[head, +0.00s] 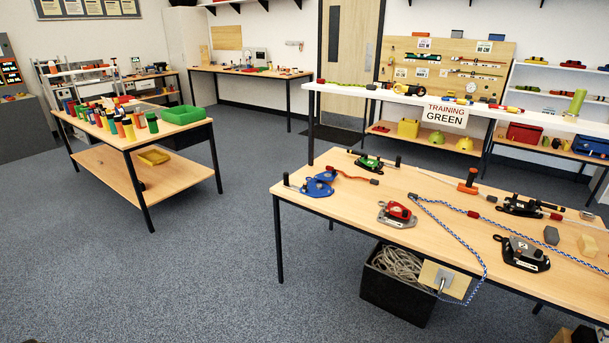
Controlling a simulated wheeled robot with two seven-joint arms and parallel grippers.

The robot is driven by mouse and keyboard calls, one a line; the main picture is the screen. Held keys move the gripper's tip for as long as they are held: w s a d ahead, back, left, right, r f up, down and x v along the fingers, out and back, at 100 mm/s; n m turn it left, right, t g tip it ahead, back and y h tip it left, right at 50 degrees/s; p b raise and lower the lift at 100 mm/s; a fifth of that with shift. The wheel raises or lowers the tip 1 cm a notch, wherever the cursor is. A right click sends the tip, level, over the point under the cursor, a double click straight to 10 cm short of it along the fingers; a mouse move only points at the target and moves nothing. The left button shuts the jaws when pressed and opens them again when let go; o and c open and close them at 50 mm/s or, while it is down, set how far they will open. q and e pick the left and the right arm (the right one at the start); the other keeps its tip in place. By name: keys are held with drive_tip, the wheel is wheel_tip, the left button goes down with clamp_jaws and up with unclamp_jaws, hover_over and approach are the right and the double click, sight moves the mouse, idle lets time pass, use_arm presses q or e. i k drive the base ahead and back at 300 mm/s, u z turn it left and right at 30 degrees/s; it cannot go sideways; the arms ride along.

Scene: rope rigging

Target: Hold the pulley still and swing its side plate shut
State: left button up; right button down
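A blue pulley (318,186) lies near the left end of the wooden worktable (305,206). Its blue plates look fanned apart, with one plate lying out to the side, but it is too small to tell exactly how they sit. A dark upright peg stands at the table's left corner beside it. A short cord with a red-brown end (357,178) runs to the right from near the pulley. Neither of my grippers shows in this view.
A red device (397,214), a green device (369,162) and black devices (522,252) share the table with a blue-white rope (455,236). A black crate of rope (396,289) stands beneath. A second table (128,140) stands left. Open floor (200,260) lies between.

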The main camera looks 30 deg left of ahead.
sight(326, 175)
drive_tip(key=u, duration=0.8)
drive_tip(key=i, duration=0.75)
drive_tip(key=u, duration=1.15)
drive_tip(key=i, duration=1.9)
drive_tip(key=z, duration=1.35)
drive_tip(key=i, duration=0.7)
drive_tip(key=z, duration=0.8)
